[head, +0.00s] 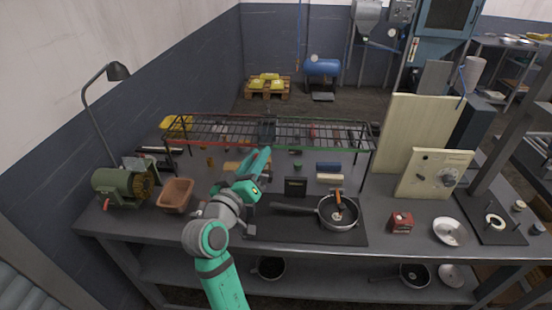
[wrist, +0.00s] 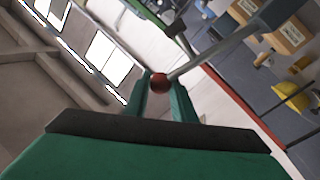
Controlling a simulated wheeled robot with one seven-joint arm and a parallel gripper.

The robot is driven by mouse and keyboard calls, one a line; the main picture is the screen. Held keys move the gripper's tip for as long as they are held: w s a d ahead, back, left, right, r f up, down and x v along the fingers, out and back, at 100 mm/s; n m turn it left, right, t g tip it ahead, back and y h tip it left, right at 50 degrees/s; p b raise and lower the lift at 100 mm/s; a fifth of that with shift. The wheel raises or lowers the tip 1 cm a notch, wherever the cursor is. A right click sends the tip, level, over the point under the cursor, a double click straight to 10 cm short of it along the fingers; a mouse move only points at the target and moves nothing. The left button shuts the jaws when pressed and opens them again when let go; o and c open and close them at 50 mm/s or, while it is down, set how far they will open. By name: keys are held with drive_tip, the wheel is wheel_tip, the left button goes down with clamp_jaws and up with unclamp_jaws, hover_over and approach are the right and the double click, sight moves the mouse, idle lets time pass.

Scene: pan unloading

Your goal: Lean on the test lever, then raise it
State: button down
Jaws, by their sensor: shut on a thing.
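In the wrist view, my gripper (wrist: 160,88) has its two green fingers closed around a round dark-red knob (wrist: 160,82). The knob sits at the end of a grey rod, the test lever (wrist: 215,55), which runs away to the upper right. In the head view, my gripper (head: 265,153) is at the front edge of the wire rack, above the bench. The knob and lever cannot be made out there, since my own arm covers that spot.
A pan (head: 338,211) with a dark handle lies on a black mat right of my arm. A terracotta tub (head: 175,193) and a green motor (head: 118,186) stand at left. The wire rack (head: 330,131) spans the bench behind. A cream panel (head: 434,172) stands at right.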

drive_tip(key=shift+a+f, duration=0.25)
drive_tip(key=shift+f, duration=0.3)
drive_tip(key=c, duration=1.5)
unclamp_jaws()
drive_tip(key=shift+o, duration=0.2)
drive_tip(key=shift+d+r, duration=0.1)
drive_tip(key=shift+r, duration=0.15)
drive_tip(key=v, duration=1)
drive_tip(key=shift+s, duration=0.35)
drive_tip(key=shift+f, duration=0.1)
